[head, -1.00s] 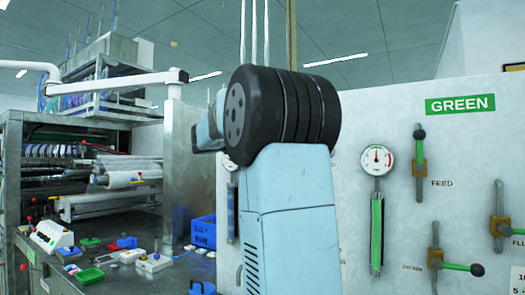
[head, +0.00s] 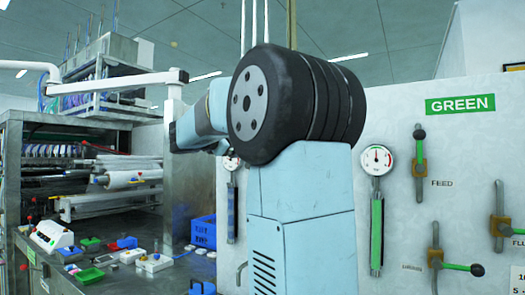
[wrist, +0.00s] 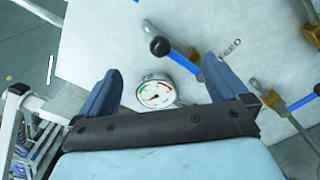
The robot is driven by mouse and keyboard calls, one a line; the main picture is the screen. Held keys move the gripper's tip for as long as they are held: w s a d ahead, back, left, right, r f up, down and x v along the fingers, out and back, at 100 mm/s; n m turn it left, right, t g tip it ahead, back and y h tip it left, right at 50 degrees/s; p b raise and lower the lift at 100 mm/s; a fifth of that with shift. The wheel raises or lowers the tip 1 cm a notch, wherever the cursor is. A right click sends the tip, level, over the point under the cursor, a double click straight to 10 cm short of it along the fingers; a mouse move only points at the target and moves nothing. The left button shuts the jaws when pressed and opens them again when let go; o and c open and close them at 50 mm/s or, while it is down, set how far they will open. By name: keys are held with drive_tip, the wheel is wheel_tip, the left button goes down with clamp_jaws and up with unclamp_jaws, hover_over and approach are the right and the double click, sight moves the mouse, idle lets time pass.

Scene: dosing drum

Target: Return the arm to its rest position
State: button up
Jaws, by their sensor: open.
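My arm (head: 300,190) rises in the middle of the head view, with its large black joint in front of the white panel. The forearm reaches left from that joint. I cannot make out my gripper's fingers in the head view. In the wrist view my gripper (wrist: 160,65) shows two blue fingers spread wide apart with nothing between them. A round dial gauge (wrist: 155,93) on the panel shows beyond and between the fingers; the distance is hard to judge.
The white panel (head: 400,130) carries a green sign (head: 460,104), a dial gauge (head: 377,160) and several valve levers, one green-handled (head: 419,135). At left, a metal bench holds small control boxes (head: 52,236) and a blue bin (head: 203,232). A white pipe (head: 130,79) crosses above.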

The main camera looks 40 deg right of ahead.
drive_tip(key=shift+s+a, duration=0.25)
drive_tip(key=shift+a, duration=0.45)
drive_tip(key=s+a+f+m+y, duration=0.4)
drive_tip(key=s+a+f+y, duration=0.2)
drive_tip(key=s+f, duration=0.5)
drive_tip(key=s+a+f+m+y, duration=0.4)
drive_tip(key=s+a+f, duration=0.5)
drive_tip(key=f, duration=0.5)
drive_tip(key=shift+s+a+m+g+y, duration=0.15)
drive_tip(key=shift+s+m+g+y, duration=0.2)
drive_tip(key=shift+s+y, duration=0.85)
drive_tip(key=s+a+f+m+y, duration=0.1)
drive_tip(key=s+a+f, duration=0.1)
drive_tip(key=s+a+f+m+y, duration=0.1)
drive_tip(key=s+a+f+y, duration=0.1)
drive_tip(key=s+a+f, duration=0.1)
drive_tip(key=s+a+f+m+y, duration=0.1)
drive_tip(key=s+a+f+m, duration=0.1)
drive_tip(key=a, duration=0.1)
drive_tip(key=shift+s+a+f+y, duration=0.1)
drive_tip(key=shift+s+f+y, duration=0.05)
drive_tip(key=shift+f+y, duration=0.15)
